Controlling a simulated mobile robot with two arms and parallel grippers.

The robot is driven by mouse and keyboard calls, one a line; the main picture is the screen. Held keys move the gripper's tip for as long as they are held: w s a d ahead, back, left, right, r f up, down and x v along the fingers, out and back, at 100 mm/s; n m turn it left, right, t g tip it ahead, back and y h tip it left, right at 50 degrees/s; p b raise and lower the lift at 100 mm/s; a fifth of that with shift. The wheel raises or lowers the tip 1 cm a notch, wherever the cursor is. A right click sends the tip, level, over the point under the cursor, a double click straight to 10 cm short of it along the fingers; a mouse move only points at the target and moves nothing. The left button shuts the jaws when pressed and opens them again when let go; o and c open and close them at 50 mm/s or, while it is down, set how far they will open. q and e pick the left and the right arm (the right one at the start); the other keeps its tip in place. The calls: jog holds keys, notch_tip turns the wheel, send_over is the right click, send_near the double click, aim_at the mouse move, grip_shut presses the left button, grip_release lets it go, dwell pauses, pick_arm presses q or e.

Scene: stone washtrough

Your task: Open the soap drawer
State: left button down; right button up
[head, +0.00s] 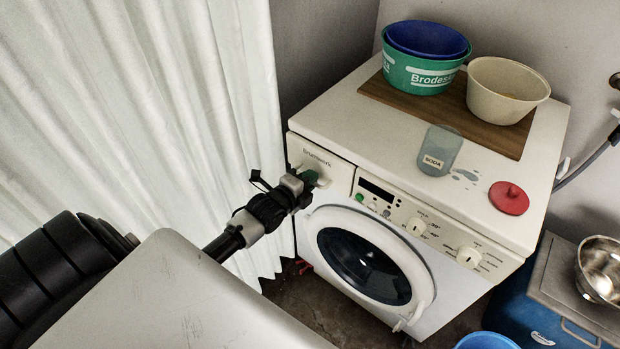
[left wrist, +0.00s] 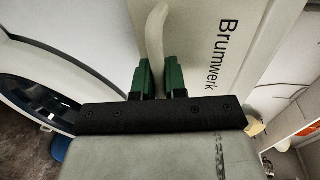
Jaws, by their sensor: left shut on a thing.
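The white washing machine (head: 470,215) stands against the wall. Its soap drawer (head: 337,172) is at the upper left of the front, marked "Brumwerk", and looks flush with the panel in the head view. The drawer front also shows in the left wrist view (left wrist: 205,45). My left gripper (head: 308,178) is at the drawer front, and its green fingers (left wrist: 158,80) are shut on the pale curved drawer handle (left wrist: 156,35). The gripped part of the handle is partly hidden. My right gripper is not in view.
The round door (head: 365,262) is below the drawer. A white curtain (head: 150,110) hangs at left.

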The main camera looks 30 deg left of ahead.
pick_arm(q)
jog(key=f+p+v, duration=0.2)
jog(key=p+v, duration=0.2)
jog(key=v, duration=0.5)
jog(key=f+p+v, duration=0.1)
jog(key=p+v, duration=0.2)
jog(key=v, duration=0.6)
jog(key=shift+s+f+p, duration=0.35)
jog(key=shift+s+f, duration=0.05)
jog(key=shift+s, duration=0.2)
jog(key=shift+a, duration=0.15)
jog(key=c, duration=1.2)
grip_release()
jog(key=v, duration=1)
jog(key=shift+s+b, duration=0.3)
jog(key=shift+s, duration=0.1)
jog(key=shift+a+r, duration=0.1)
